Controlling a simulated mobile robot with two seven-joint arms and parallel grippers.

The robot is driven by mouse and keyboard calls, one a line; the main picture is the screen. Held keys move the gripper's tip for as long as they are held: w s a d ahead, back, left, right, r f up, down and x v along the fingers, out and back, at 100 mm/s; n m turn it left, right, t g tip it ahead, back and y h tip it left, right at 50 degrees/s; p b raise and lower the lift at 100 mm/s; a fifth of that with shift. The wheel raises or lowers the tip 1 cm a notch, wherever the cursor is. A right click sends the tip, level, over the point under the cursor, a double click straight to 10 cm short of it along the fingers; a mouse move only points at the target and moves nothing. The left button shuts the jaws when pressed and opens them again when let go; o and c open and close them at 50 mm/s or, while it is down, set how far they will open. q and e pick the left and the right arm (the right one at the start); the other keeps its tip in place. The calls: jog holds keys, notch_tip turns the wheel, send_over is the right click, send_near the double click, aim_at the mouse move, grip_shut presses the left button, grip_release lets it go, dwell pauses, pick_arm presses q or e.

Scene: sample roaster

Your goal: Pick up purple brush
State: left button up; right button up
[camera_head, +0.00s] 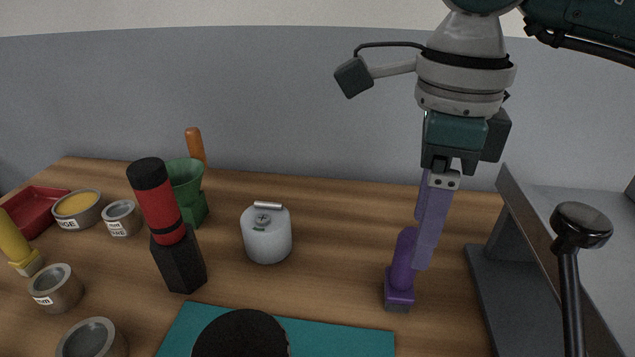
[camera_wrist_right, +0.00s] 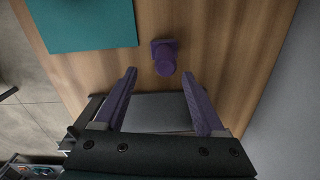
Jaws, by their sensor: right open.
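The purple brush (camera_head: 401,272) stands upright on the wooden table, right of the teal mat, with its purple handle up and a dark grey base. In the wrist view the brush (camera_wrist_right: 165,58) is seen from above, just beyond and between the fingertips. My right gripper (camera_head: 422,240) comes down from above with its purple fingers pointing down beside the handle. One finger partly overlaps the brush in the head view. In the wrist view the right gripper (camera_wrist_right: 160,78) is open with nothing between its fingers. My left gripper is not in view.
A teal mat (camera_head: 340,338) lies at the front. A grey machine (camera_head: 510,290) with a black-knobbed lever (camera_head: 581,226) stands close on the right. A white canister (camera_head: 266,235), a red and black grinder (camera_head: 160,205) and several tins stand to the left.

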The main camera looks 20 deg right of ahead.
aim_at(413, 234)
jog(key=f, duration=0.2)
jog(key=w+f, duration=0.1)
jog(key=f, duration=0.2)
jog(key=shift+a+f, duration=0.1)
jog(key=shift+f, duration=0.05)
jog(key=shift+c, duration=0.4)
grip_shut()
dwell(0.8)
